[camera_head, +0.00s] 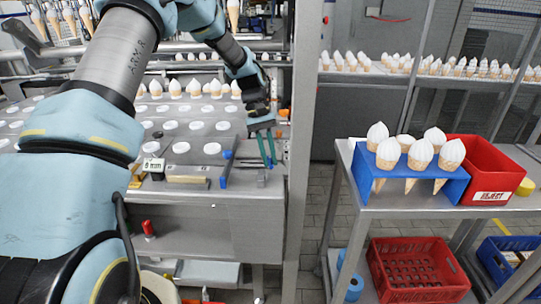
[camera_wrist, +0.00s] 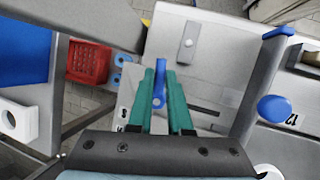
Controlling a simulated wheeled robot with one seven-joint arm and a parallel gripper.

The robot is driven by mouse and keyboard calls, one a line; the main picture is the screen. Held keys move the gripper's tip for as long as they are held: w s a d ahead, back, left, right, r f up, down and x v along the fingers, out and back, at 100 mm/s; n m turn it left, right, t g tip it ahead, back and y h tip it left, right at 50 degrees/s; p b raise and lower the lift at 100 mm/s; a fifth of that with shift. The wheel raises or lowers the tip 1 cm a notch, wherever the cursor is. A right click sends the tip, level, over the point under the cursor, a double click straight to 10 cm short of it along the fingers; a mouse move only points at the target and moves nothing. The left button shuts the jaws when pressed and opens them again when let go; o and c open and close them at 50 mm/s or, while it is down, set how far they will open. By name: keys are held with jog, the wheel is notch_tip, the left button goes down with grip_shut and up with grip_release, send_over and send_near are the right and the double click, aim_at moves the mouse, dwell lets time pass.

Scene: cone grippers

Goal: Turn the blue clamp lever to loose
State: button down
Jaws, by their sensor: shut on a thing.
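The blue clamp lever (camera_wrist: 159,88) shows in the wrist view between the two green fingers of my gripper (camera_wrist: 162,95). The fingers are shut on it, one on each side, and its rounded lower end with a small hole is visible. In the head view my gripper (camera_head: 266,148) points down at the right end of the machine's front table. The lever cannot be made out there between the fingers. A panel with printed marks (camera_wrist: 124,105) lies beneath the lever, partly hidden by the fingers.
A blue round knob (camera_wrist: 275,108) is at right in the wrist view. A grey post (camera_head: 306,130) stands close right. A blue cone rack (camera_head: 420,183) is farther right.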

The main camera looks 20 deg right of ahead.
jog(key=shift+w+a+m, duration=0.1)
jog(key=shift+m, duration=0.3)
jog(key=c, duration=0.8)
grip_release()
jog(key=shift+c, duration=0.2)
jog(key=shift+r, duration=0.1)
jog(key=b+v, duration=0.3)
jog(key=v, duration=0.7)
jog(key=shift+r, duration=0.35)
jog(key=shift+w, duration=0.15)
jog(key=a, duration=0.3)
jog(key=a+t, duration=0.1)
jog(key=a, duration=0.2)
jog(key=a+f+n+t, duration=0.1)
jog(key=a, duration=0.2)
jog(key=shift+s+a, duration=0.3)
jog(key=shift+s, duration=0.1)
jog(key=s+a+f+n+t, duration=0.1)
jog(key=s+a+f+t, duration=0.1)
jog(key=s+a, duration=0.5)
jog(key=s+a+f+n+t, duration=0.1)
jog(key=s+a, duration=0.5)
jog(key=a, duration=0.9)
jog(key=shift+s+f+t+y, duration=0.35)
jog(key=shift+f+t, duration=0.2)
jog(key=shift+t, duration=0.25)
